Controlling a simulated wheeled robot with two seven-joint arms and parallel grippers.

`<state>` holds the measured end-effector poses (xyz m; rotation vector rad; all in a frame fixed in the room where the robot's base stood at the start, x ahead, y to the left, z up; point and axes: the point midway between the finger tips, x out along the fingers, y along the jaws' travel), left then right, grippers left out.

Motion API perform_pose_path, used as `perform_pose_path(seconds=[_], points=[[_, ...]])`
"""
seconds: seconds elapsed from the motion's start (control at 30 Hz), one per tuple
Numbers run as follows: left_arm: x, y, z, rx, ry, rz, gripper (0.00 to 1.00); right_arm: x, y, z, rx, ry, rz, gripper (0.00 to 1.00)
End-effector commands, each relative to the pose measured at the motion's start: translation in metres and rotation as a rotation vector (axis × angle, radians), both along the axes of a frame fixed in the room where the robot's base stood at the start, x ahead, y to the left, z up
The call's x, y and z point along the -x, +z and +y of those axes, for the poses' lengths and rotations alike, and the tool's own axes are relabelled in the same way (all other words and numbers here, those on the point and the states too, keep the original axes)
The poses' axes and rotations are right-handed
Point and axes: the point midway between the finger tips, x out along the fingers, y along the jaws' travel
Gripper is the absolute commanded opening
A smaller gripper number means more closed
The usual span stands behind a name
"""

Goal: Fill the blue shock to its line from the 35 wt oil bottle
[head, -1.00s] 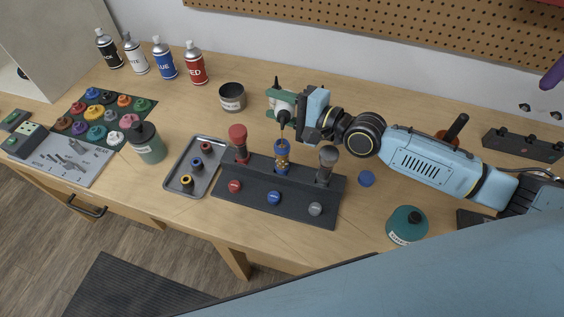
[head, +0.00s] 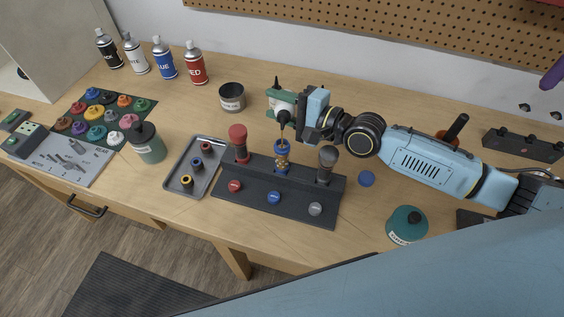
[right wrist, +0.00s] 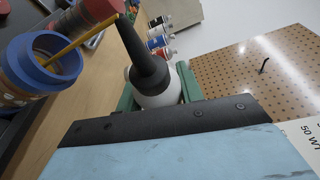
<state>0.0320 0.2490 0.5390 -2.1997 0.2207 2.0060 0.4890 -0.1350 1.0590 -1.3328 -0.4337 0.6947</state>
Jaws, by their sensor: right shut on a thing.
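The blue shock (head: 282,158) stands upright in the middle of the dark rack (head: 330,212), open at the top. Its blue rim (right wrist: 22,62) shows at the left of the right wrist view. My right gripper (head: 284,104) is shut on a white bottle (right wrist: 158,88) with a black nozzle, held tipped above the shock. A thin amber streak (right wrist: 85,38) runs from the nozzle tip into the shock's mouth. The bottle's label and the shock's line cannot be made out. My left gripper is not in view.
A red shock (head: 238,140) and a grey shock (head: 327,160) flank the blue one. A grey tray (head: 207,183) lies left of the rack. A blue disc (head: 366,178) and a teal container (head: 408,225) are to the right. Lettering "50 WT" (right wrist: 311,137) shows beside my gripper.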

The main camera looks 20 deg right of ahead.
Motion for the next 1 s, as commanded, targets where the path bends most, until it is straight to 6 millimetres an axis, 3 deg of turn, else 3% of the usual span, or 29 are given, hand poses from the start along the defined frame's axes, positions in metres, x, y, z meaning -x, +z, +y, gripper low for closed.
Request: perform_pose_path(seconds=[0.27, 0.5, 0.87, 1.0], points=[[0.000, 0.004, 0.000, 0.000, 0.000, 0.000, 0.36, 0.001, 0.001, 0.000, -0.010, 0.000, 0.024, 0.13], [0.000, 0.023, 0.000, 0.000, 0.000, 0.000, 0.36, 0.006, -0.006, 0.002, -0.084, -0.001, 0.209, 0.13], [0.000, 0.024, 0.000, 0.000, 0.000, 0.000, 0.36, 0.008, -0.010, 0.003, -0.100, 0.000, 0.250, 0.13], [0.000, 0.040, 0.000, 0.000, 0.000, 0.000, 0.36, 0.011, -0.004, 0.005, -0.124, 0.000, 0.312, 0.13]])
